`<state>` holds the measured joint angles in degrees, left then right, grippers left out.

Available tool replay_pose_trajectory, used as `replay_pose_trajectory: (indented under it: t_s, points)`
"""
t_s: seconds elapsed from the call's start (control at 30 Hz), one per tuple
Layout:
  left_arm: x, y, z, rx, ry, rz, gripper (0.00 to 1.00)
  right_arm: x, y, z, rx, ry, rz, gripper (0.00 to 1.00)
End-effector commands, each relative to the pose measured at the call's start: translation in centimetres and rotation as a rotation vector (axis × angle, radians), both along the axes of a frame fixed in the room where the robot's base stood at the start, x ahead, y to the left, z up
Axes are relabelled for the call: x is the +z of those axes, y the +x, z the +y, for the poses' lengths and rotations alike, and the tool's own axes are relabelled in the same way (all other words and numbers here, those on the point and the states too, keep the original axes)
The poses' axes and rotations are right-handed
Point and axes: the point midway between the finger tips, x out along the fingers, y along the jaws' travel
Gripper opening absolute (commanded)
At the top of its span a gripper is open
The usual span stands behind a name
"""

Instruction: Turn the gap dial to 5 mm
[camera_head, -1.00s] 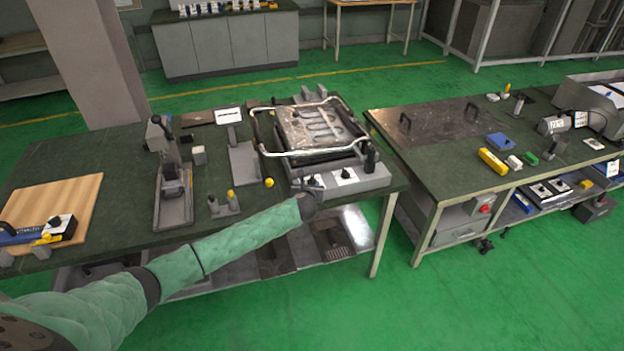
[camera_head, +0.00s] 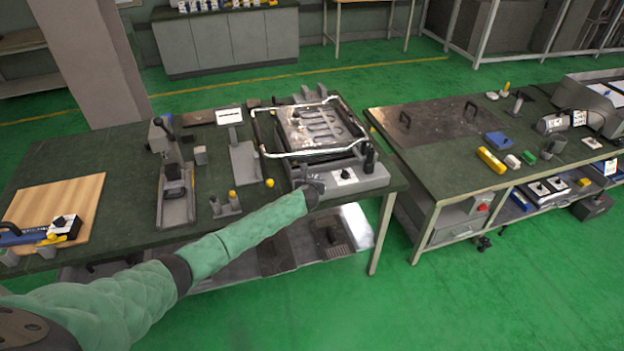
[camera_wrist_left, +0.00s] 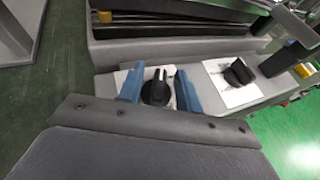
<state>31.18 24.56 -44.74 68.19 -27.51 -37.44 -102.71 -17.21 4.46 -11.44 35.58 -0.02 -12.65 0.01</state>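The machine (camera_head: 365,184) with a wire-frame top stands at the right end of the left green table. Its front face carries two black dials on white labels. The left dial (camera_wrist_left: 156,90) sits between the two blue fingers of my left gripper (camera_wrist_left: 160,88) in the wrist view. Narrow gaps seem to show beside the dial, so the fingers look open around it. The right dial (camera_wrist_left: 239,72) stands free, also seen in the head view (camera_head: 346,174). The label markings are too small to read, and I cannot tell which dial sets the gap. In the head view my left gripper (camera_head: 316,187) hides the left dial.
A dark upright handle (camera_wrist_left: 290,58) stands at the machine's right front corner, near the right dial. A yellow ball (camera_head: 270,183) and a grey fixture (camera_head: 226,205) lie left of the machine. A second table (camera_head: 440,170) stands to the right across a gap.

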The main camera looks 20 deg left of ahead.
Motion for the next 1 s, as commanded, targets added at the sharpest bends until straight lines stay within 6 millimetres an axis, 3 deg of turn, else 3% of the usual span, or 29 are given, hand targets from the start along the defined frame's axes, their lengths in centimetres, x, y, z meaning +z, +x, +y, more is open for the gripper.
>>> replay_pose_trajectory:
  t_s: [0.1,0.27,0.67,1.0]
  points:
    - [-0.01,-0.02,0.03,0.0,0.0,0.0,0.31,-0.01,-0.01,-0.01,0.0,0.0,0.0,0.36]
    - [-0.01,-0.02,0.03,0.0,0.0,0.0,0.0,-0.01,-0.01,-0.02,0.0,0.0,0.0,0.36]
    - [-0.06,-0.03,-0.06,0.047,0.0,0.0,0.0,-0.2,-0.05,-0.39,0.001,-0.003,0.0,0.36]
    - [-0.19,0.0,-0.19,0.281,-0.001,0.001,0.0,-1.0,-0.05,-0.42,0.002,-0.003,0.0,0.36]
